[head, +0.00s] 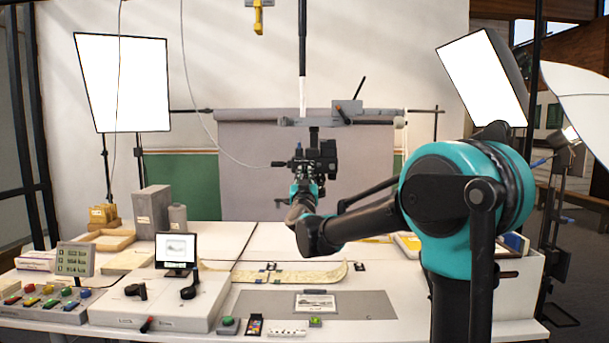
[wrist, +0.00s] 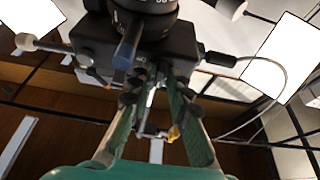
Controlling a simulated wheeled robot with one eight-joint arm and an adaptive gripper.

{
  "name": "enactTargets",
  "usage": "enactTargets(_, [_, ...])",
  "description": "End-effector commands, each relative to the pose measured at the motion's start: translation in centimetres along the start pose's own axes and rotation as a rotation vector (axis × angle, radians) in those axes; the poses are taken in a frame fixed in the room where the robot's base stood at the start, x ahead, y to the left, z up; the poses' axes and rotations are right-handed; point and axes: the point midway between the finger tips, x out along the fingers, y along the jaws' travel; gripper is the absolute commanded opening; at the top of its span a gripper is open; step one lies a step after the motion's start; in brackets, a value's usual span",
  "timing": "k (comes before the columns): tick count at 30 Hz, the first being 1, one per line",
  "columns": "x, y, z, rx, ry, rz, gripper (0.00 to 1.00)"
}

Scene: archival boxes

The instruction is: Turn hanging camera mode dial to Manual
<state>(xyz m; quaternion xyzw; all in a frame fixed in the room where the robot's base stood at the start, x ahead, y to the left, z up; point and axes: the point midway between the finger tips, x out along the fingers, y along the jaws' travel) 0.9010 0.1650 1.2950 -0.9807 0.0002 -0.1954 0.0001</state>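The black camera (head: 322,160) hangs from an overhead pole above the table in the head view. In the wrist view its dark body (wrist: 95,40) fills the top, with the ringed lens (wrist: 148,8) at the upper edge. I cannot make out the mode dial or its setting for certain. My gripper (wrist: 155,80) has two green-padded fingers, spread apart, with tips close to the camera body; I cannot tell whether they touch it. In the head view my gripper (head: 304,188) is just below and left of the camera, its fingertips partly hidden.
A horizontal bar (head: 350,120) crosses above the camera, and a thin cable (head: 235,155) loops to its left side. Below are a long curled strip (head: 285,275), a small monitor (head: 176,250) and coloured buttons (head: 48,303). Bright light panels (head: 122,85) stand at both sides.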

Motion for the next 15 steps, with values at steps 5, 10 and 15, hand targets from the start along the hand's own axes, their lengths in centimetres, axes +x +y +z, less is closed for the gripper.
enactTargets(5, [0.0,0.0,0.0,0.000,0.000,0.000,0.31])
enactTargets(10, [-0.1,0.0,0.0,0.000,0.000,0.000,0.31])
enactTargets(15, [-1.3,0.0,0.0,0.001,0.000,-0.001,0.31])
